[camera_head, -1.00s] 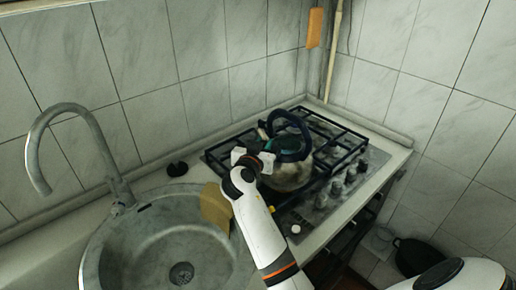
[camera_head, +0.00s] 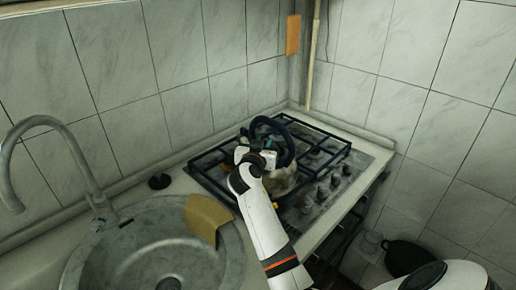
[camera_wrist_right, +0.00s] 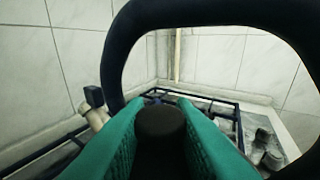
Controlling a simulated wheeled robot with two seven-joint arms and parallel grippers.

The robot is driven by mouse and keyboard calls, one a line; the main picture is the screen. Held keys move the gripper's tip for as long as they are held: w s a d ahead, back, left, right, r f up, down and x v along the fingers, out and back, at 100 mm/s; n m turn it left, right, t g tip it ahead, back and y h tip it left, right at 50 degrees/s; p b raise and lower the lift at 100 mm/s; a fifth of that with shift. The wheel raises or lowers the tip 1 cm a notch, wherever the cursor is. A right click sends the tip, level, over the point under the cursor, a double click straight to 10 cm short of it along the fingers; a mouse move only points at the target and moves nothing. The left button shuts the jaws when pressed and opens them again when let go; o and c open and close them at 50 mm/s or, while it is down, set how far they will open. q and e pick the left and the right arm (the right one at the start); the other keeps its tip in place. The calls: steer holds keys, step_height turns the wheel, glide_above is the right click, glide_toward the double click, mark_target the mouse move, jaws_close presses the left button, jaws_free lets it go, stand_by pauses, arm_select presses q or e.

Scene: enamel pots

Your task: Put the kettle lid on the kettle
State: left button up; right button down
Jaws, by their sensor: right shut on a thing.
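The kettle (camera_head: 284,180) stands on the stove, with a dark blue arched handle (camera_head: 290,150) that also frames the right wrist view (camera_wrist_right: 118,50). My right gripper (camera_head: 267,147) reaches in at the handle, over the kettle's top. In the right wrist view its green fingers (camera_wrist_right: 160,128) are shut on a dark round knob (camera_wrist_right: 160,122), which appears to be the kettle lid's. The lid's disc is hidden under the fingers, so I cannot tell whether it touches the kettle's rim. The spout (camera_wrist_right: 94,112) shows at left. My left gripper is not in view.
The stove (camera_head: 325,165) has dark grates and knobs along its front. A sink (camera_head: 235,255) with a tall faucet (camera_head: 75,160) lies at left, a tan cloth (camera_head: 207,217) over its edge. Tiled walls close the back and right.

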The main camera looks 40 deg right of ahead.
steer(key=shift+w+d, duration=0.2)
steer(key=shift+d, duration=1.3)
steer(key=shift+f+b, duration=0.5)
steer(key=shift+b, duration=0.4)
steer(key=c, duration=1.1)
jaws_free()
steer(key=shift+c, duration=0.2)
steer(key=shift+s+a, duration=0.3)
steer(key=shift+a, duration=0.15)
steer(key=b+v, duration=0.2)
steer(key=v, duration=0.9)
steer(key=shift+r, duration=0.15)
steer(key=shift+s, duration=0.1)
